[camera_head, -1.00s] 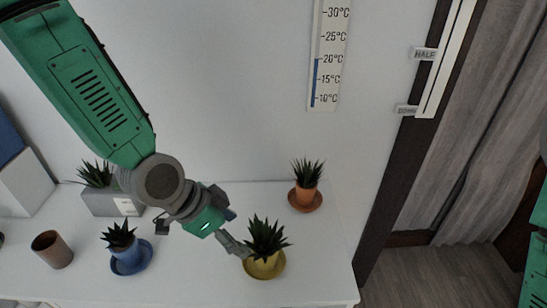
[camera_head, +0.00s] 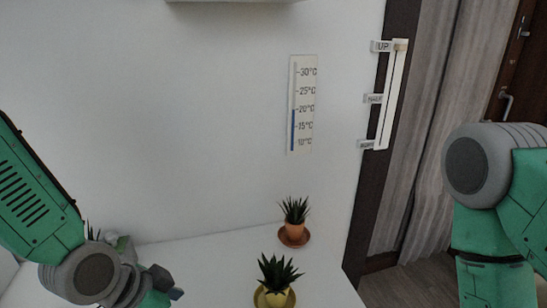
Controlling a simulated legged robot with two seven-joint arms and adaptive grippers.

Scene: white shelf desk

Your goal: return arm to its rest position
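My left arm (camera_head: 35,205) comes in from the left, over the left part of the white desk. Its gripper is mostly cut off by the bottom edge; only part of the wrist and a dark piece near it show. My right arm (camera_head: 490,215) is at the right edge, in front of the curtain and door, and its gripper is out of view. A yellow pot with a spiky plant (camera_head: 277,278) stands on a yellow saucer at the bottom centre, apart from my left arm.
A terracotta pot with a plant (camera_head: 294,220) stands on a saucer at the desk's back right. The white desk (camera_head: 215,255) is bare between my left arm and the pots. A thermometer (camera_head: 301,105) and a slider panel (camera_head: 391,95) are on the wall. A grey curtain (camera_head: 425,130) hangs right.

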